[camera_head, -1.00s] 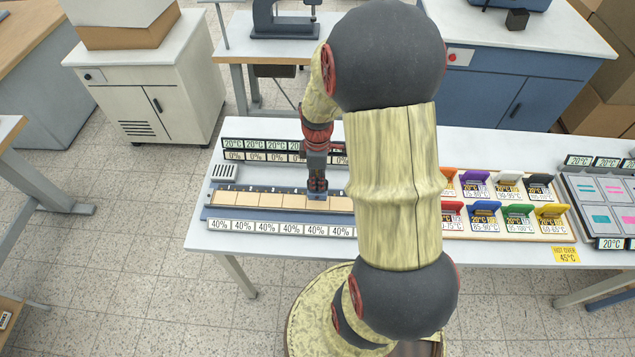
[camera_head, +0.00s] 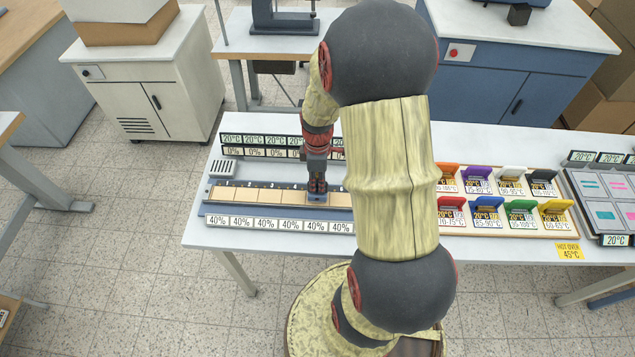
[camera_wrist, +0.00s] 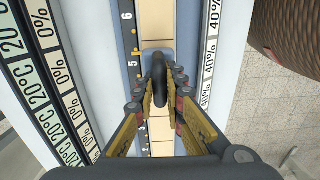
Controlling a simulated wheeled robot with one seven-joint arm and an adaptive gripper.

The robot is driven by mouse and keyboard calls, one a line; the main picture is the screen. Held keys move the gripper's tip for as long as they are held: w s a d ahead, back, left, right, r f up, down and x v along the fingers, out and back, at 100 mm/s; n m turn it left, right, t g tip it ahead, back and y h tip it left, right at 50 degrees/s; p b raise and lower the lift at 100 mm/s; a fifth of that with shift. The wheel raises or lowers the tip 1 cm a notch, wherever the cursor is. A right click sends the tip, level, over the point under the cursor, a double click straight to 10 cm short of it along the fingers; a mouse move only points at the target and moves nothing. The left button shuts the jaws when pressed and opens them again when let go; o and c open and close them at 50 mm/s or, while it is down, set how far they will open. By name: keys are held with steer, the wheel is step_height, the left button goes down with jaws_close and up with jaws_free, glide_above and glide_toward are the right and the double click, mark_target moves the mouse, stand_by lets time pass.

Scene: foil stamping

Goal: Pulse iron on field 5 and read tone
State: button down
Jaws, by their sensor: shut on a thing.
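My gripper (camera_head: 317,188) is shut on the dark upright handle of a small iron; the handle (camera_wrist: 158,82) stands between the yellow finger pads in the wrist view. The iron's blue-grey base (camera_head: 317,198) is over the cream test strip (camera_head: 262,197) on its blue-grey bed. In the wrist view the strip (camera_wrist: 157,15) runs lengthwise, and the base lies beside the mark 5 (camera_wrist: 133,65). I cannot tell whether it touches the strip. Readouts behind the strip show 20°C (camera_head: 250,138) and 0% (camera_head: 250,152). Labels in front show 40% (camera_head: 265,223).
Coloured foil holders (camera_head: 487,207) with temperature ranges stand on a board to the right. A grey tray (camera_head: 600,205) with colour samples is at the far right, near a yellow "HOT OVER 45°C" sign (camera_head: 569,252). A slotted block (camera_head: 223,167) sits at the table's left.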

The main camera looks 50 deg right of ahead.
steer(key=shift+f, duration=0.4)
stand_by(1.6)
steer(key=shift+r+p, duration=1.55)
steer(key=shift+r, duration=0.75)
steer(key=shift+f, duration=0.15)
